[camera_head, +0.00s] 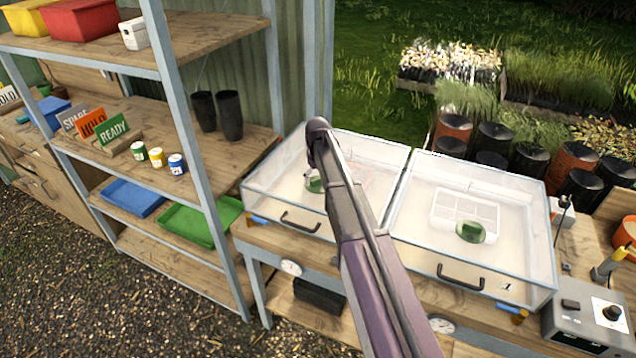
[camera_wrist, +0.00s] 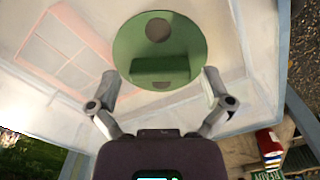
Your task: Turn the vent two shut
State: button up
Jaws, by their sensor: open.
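Two clear-lidded boxes stand side by side on the bench. The left lid (camera_head: 372,150) carries a green round vent (camera_head: 314,185), partly hidden by my arm; it also shows in the wrist view (camera_wrist: 160,50). Its raised bar lies crosswise there, with a round brownish spot above and below it. My gripper (camera_wrist: 160,78) is open, with one finger on each side of the vent's lower part; I cannot tell whether they touch it. The right lid (camera_head: 415,205) is marked 1 and has its own green vent (camera_head: 470,231). No number shows on the left lid.
A metal-framed shelf (camera_head: 195,140) with signs (camera_head: 92,125), small jars (camera_head: 157,157) and dark pots (camera_head: 230,115) stands left of the boxes. Black lid handles (camera_head: 300,222) stick out in front. A control box (camera_head: 590,318) sits at the right.

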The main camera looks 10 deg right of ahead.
jog(key=shift+f, duration=0.15)
jog(key=c, duration=1)
jog(key=shift+m, duration=0.3)
jog(key=m, duration=1.1)
dwell(0.5)
jog(key=o, duration=1)
